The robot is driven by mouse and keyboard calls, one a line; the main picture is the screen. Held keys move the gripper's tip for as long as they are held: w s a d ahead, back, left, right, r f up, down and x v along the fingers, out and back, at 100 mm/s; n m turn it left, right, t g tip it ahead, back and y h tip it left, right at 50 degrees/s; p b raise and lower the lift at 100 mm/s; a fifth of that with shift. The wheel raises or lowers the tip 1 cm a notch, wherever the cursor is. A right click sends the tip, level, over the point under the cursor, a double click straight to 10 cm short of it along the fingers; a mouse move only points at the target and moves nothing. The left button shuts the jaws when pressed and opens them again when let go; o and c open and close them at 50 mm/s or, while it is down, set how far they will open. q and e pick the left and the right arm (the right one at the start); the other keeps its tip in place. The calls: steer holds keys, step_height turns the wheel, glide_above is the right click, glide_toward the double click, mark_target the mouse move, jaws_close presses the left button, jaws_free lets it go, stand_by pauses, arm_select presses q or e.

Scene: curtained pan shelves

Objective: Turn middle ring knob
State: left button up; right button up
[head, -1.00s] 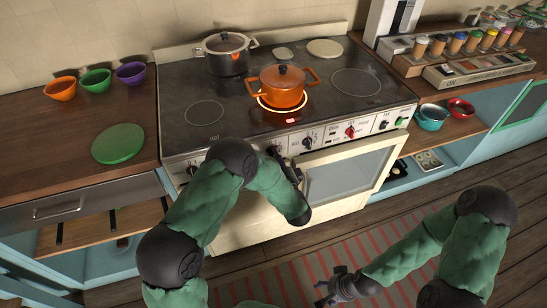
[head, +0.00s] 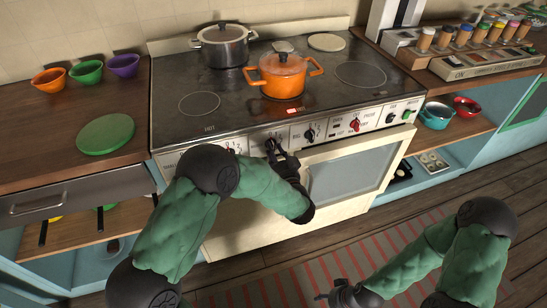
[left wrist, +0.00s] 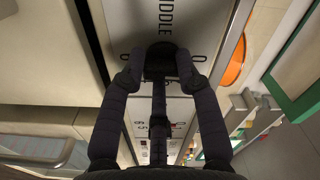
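The middle ring knob (left wrist: 161,58) is black and sits under the word MIDDLE in the left wrist view. In the head view it is at the stove's front panel (head: 272,145), partly behind my left gripper (head: 280,153). In the left wrist view the two fingertips of this gripper (left wrist: 160,62) are on either side of the knob, closed in against it. The ring under the orange pot (head: 283,75) does not glow. My right gripper (head: 331,291) is low over the floor, away from the stove; its finger opening is too small to tell.
A grey pot (head: 223,46) stands at the cooktop's back left. More knobs, one of them red (head: 355,124), line the panel to the right. The oven door (head: 350,170) is below the panel. Bowls and a green disc (head: 106,134) are on the left counter.

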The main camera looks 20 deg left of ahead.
arm_select(q)
steer(key=shift+o, duration=0.3)
steer(key=shift+w+d+r, duration=0.15)
steer(key=shift+w+d, duration=0.1)
steer(key=shift+d, duration=0.05)
steer(key=shift+s+a, duration=0.1)
steer(key=shift+s, duration=0.1)
steer(key=shift+v, duration=0.85)
steer(key=shift+s, duration=0.15)
steer(key=shift+v, duration=2.9)
